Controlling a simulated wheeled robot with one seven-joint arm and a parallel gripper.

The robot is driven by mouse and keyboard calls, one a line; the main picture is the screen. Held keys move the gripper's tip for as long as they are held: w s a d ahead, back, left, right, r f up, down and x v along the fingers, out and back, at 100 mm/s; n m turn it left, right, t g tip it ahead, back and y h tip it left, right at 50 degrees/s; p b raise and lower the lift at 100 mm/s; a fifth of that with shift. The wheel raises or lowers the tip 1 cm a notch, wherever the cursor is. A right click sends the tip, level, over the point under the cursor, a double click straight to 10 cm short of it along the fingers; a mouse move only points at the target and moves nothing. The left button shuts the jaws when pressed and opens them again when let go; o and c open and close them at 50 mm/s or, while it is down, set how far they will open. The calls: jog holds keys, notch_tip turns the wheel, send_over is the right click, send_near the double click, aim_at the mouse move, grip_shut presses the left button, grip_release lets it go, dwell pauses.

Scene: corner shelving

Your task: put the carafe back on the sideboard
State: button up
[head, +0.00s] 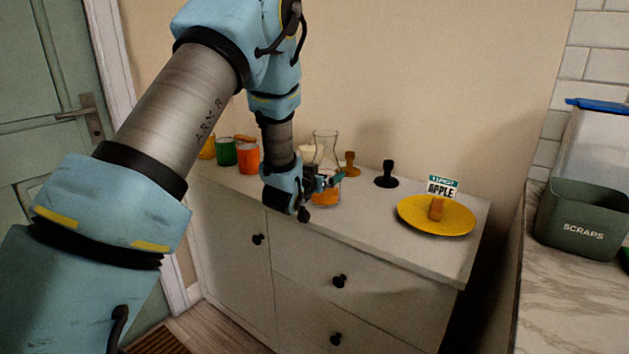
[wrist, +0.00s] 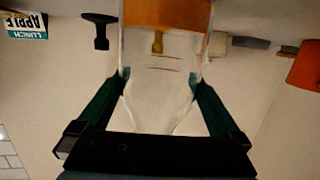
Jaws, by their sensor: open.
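In the wrist view, which is upside down, the carafe (wrist: 158,85) stands between the two dark green fingers of my gripper (wrist: 160,90). The jaws are open around its narrowing upper part. Whether either finger touches the glass is hard to tell.
Green (head: 227,152) and orange (head: 248,158) cups stand left of the carafe. A brown stamp-like object (head: 350,165) and a black one (head: 387,176) stand to its right. A yellow plate (head: 415,217) with an apple label (head: 441,187) is farther right. A scraps bin (head: 580,222) sits on the counter.

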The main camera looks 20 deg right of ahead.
jog(key=b+v, duration=0.2)
jog(key=v, duration=0.7)
jog(key=w+a+f+n+g+y, duration=0.15)
jog(key=a+y, duration=0.25)
jog(key=a, duration=0.6)
jog(key=w+a+f+n+y, duration=0.1)
jog(key=a+n+y, duration=0.25)
jog(key=a, duration=0.65)
jog(key=s+a+n+g+y, duration=0.3)
jog(key=s+a+g, duration=0.4)
jog(key=s+a, duration=0.8)
jog(key=shift+s+a+f+n+y, duration=0.2)
jog(key=shift+a+f+n+y, duration=0.1)
jog(key=shift+a+y, duration=0.5)
jog(key=shift+a+r, duration=0.1)
jog(key=shift+a, duration=0.05)
notch_tip(320, 180, up, 5)
jog(key=p, duration=0.5)
